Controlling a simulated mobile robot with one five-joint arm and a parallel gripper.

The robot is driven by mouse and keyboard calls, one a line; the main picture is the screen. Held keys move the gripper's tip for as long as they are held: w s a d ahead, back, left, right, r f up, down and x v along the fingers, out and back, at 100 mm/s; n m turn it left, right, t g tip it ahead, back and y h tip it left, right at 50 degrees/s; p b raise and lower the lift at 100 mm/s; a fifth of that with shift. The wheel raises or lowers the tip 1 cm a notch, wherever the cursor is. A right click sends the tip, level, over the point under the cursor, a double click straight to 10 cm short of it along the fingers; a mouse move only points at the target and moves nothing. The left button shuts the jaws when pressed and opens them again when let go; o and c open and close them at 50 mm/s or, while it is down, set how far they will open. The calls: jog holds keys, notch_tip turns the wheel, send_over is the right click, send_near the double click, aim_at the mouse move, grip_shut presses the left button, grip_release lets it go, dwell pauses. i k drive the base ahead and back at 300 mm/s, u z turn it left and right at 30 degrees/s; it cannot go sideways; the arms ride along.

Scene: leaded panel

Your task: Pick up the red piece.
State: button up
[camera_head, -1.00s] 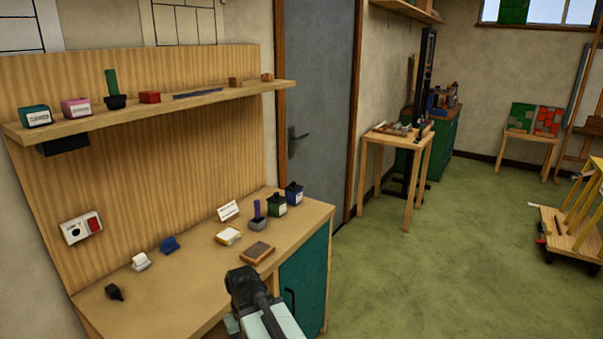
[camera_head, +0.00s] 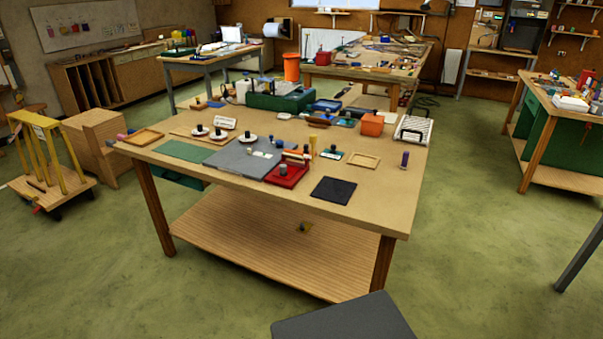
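I cannot single out one red piece with certainty. A red tray-like block (camera_head: 287,175) lies near the front middle of the wooden worktable (camera_head: 388,190), with a small dark knob-like thing on it. It sits beside a grey board (camera_head: 235,160) that bears small pale pieces. A small red thing (camera_head: 586,78) also shows on the bench at the far right, too small to make out. My gripper is not in view.
A black mat (camera_head: 333,191), a green mat (camera_head: 183,151) and an orange box (camera_head: 372,125) lie on the worktable. A yellow-framed cart (camera_head: 48,165) stands at the left, and a green-sided bench (camera_head: 558,140) at the right. Green floor is open left and right of the worktable.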

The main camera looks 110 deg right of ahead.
aim_at(285, 171)
jog(key=z, duration=2.65)
jog(key=i, duration=1.65)
